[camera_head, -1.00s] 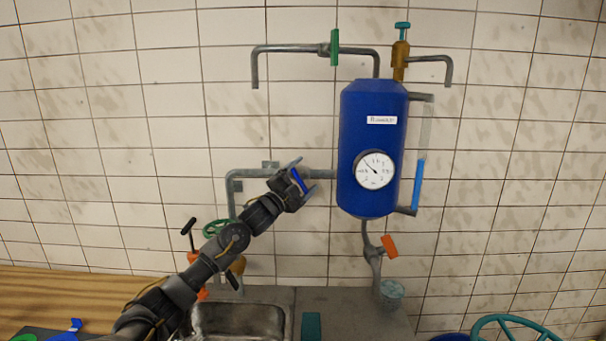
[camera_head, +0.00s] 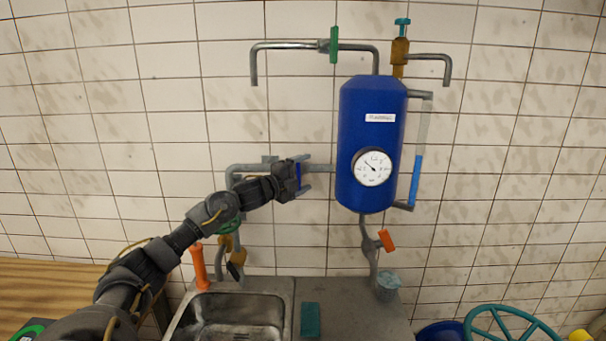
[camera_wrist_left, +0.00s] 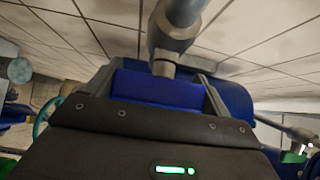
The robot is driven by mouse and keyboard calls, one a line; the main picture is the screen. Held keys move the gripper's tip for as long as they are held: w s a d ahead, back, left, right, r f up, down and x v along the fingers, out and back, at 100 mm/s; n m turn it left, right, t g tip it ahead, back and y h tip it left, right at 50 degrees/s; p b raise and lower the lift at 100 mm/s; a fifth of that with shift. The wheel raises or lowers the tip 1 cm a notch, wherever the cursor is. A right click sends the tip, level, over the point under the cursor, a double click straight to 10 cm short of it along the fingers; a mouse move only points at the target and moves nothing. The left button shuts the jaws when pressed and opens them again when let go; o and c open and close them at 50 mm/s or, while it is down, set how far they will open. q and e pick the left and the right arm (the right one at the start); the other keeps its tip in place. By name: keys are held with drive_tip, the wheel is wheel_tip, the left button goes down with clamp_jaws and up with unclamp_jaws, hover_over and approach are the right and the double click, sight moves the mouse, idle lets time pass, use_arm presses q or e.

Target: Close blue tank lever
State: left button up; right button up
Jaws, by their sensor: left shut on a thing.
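The blue tank (camera_head: 362,130) hangs on the tiled wall with a round gauge on its front. A grey pipe (camera_head: 318,168) enters its left side. The blue lever (camera_head: 298,172) is on this pipe, left of the tank, mostly hidden by my left gripper (camera_head: 305,175). In the left wrist view the lever (camera_wrist_left: 160,88) shows as a blue bar between the two fingers of my left gripper (camera_wrist_left: 158,80), below the pipe's valve body (camera_wrist_left: 172,40). The left gripper is shut on the lever. My right gripper is not in view.
A green-handled valve (camera_head: 334,45) is on the top pipe. An orange-handled valve (camera_head: 387,240) is below the tank. A sink (camera_head: 232,310) and grey counter (camera_head: 350,310) lie beneath. A teal handwheel (camera_head: 510,320) is at lower right. The wall left of the arm is clear.

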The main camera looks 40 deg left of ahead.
use_arm(q)
drive_tip(key=o, duration=0.9)
drive_tip(key=shift+w, duration=0.1)
drive_tip(key=s+a+b, duration=0.1)
drive_tip(key=s+b, duration=0.6)
drive_tip(key=s, duration=0.3)
drive_tip(key=shift+s+a+f, duration=0.15)
drive_tip(key=shift+s+a, duration=0.05)
drive_tip(key=shift+s, duration=0.15)
